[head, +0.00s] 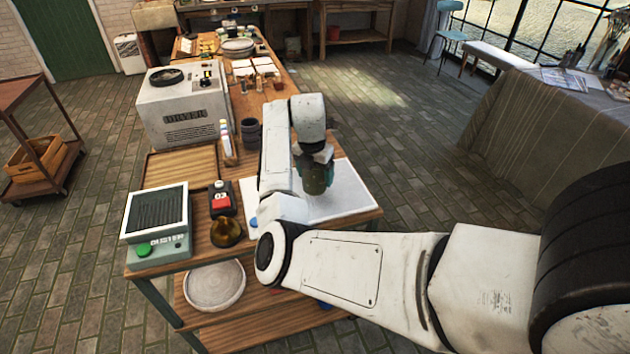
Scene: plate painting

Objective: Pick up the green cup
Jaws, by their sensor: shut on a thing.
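The dark green cup (315,181) is at the end of my arm, over the white mat (347,196) near the right side of the workbench. My gripper (318,164) points down and is shut on the cup. The fingers are mostly hidden by the wrist and the cup. I cannot tell whether the cup's base touches the mat.
A dark cup (251,134) stands left of my arm. The dryer box (186,108), the duster box (157,225), a red-button box (222,199) and an amber pot (226,232) crowd the left side. A plate (214,285) lies on the lower shelf.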

